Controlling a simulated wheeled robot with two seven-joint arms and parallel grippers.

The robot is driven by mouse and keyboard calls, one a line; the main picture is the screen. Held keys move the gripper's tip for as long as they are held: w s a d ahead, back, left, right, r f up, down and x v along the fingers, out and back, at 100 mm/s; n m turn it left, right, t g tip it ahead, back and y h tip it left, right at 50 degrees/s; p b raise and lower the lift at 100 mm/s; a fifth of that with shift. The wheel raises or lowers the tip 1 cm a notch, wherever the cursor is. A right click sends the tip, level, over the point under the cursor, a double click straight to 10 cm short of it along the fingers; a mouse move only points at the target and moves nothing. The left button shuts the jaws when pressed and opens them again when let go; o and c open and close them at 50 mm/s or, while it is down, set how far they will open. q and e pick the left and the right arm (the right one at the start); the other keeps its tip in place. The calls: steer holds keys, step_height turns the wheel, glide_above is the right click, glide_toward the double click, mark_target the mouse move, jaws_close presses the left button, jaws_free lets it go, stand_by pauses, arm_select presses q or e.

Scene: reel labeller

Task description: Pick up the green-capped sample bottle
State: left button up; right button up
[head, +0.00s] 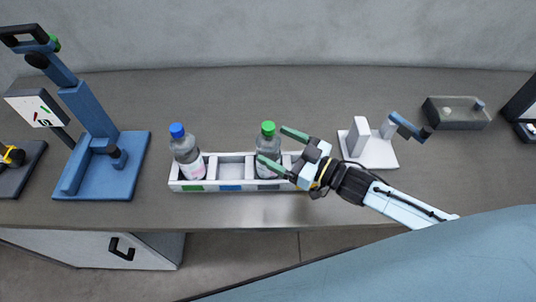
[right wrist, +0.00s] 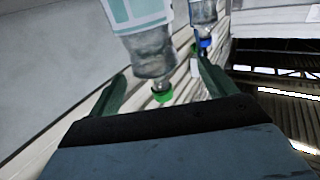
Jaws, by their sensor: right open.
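The green-capped sample bottle (head: 268,145) stands upright in a right-hand slot of the white rack (head: 231,186). My right gripper (head: 275,148) comes in from the right with its green fingers spread open around the bottle, one finger on the far side and one on the near side. In the right wrist view the bottle (right wrist: 152,55) appears upside down between the two fingers (right wrist: 160,85); contact cannot be told. A blue-capped bottle (head: 187,153) stands in the rack's left slot and also shows in the right wrist view (right wrist: 203,15). My left gripper is not in view.
A blue stand (head: 99,180) with a lever rises left of the rack. A white device (head: 375,150) with a blue arm stands to the right, behind my right arm. A grey tray (head: 456,116) lies at the back right. The rack's middle slot looks empty.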

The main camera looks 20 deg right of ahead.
mark_target(262, 136)
steer(key=shift+w+a, duration=0.3)
steer(key=shift+w, duration=0.2)
steer(key=x, duration=0.3)
steer(key=shift+w+a+f+p, duration=0.1)
steer(key=shift+w+p, duration=0.25)
steer(key=shift+w, duration=0.05)
steer(key=shift+w+a, duration=0.2)
steer(key=shift+w, duration=0.05)
jaws_close()
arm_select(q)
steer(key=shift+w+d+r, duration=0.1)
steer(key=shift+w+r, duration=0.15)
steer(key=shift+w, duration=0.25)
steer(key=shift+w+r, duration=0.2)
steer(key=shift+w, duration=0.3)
